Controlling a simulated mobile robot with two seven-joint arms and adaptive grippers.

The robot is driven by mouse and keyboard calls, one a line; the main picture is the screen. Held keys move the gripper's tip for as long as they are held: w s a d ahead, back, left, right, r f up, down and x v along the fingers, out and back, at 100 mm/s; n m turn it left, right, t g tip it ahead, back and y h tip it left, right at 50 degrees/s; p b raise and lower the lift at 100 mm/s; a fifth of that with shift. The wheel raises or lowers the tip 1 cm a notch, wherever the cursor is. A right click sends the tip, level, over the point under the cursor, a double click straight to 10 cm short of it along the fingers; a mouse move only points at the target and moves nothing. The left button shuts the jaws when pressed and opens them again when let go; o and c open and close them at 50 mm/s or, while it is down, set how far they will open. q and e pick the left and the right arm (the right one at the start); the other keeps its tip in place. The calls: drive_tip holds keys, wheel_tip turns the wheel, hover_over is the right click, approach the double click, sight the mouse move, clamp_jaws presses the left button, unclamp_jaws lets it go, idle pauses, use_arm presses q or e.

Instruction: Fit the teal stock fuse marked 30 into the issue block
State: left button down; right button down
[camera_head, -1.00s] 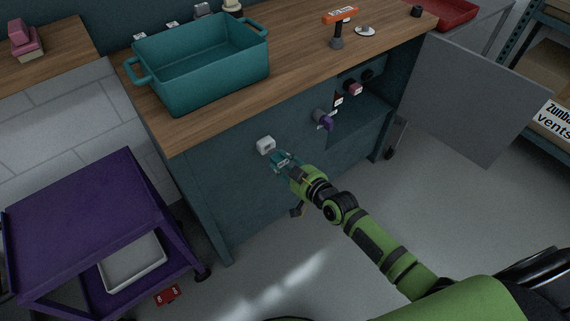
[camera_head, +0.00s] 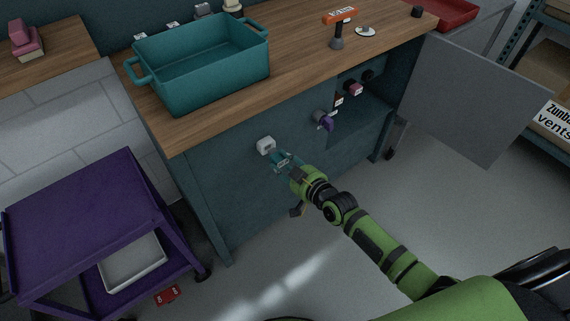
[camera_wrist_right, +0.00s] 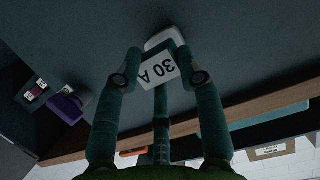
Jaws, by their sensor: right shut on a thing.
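My right gripper (camera_head: 287,166) is shut on the teal fuse (camera_head: 280,158) in front of the dark cabinet face. In the right wrist view the fuse's white label reading "30 A" (camera_wrist_right: 157,73) shows between the fingers (camera_wrist_right: 160,85). A small white block (camera_head: 266,145), perhaps the issue block, sits on the cabinet front just beyond the fuse. It also shows in the wrist view (camera_wrist_right: 166,38), right behind the label. I cannot tell whether fuse and block touch; the fingers and label hide the fuse's far end. My left gripper is not in view.
A purple knob-like part (camera_head: 323,120) sits on the cabinet front to the right, by an open bay with small parts. A grey door (camera_head: 475,100) stands open at right. A teal bin (camera_head: 205,85) stands on the wooden worktop (camera_head: 300,62). A purple cart (camera_head: 85,225) stands at left.

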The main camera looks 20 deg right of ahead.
drive_tip(key=shift+w+a, duration=0.15)
drive_tip(key=shift+w, duration=0.1)
drive_tip(key=shift+w+a, duration=0.15)
drive_tip(key=shift+w, duration=0.35)
drive_tip(key=shift+w+b, duration=0.1)
drive_tip(key=shift+b, duration=0.2)
drive_tip(key=shift+w+a+b, duration=0.3)
drive_tip(key=shift+w, duration=0.35)
drive_tip(key=c, duration=0.7)
unclamp_jaws()
drive_tip(key=shift+s+d+r, duration=0.1)
drive_tip(key=shift+s+d, duration=0.1)
drive_tip(key=shift+s, duration=0.4)
drive_tip(key=v, duration=1)
drive_tip(key=shift+s+r, duration=0.25)
drive_tip(key=shift+s, duration=0.1)
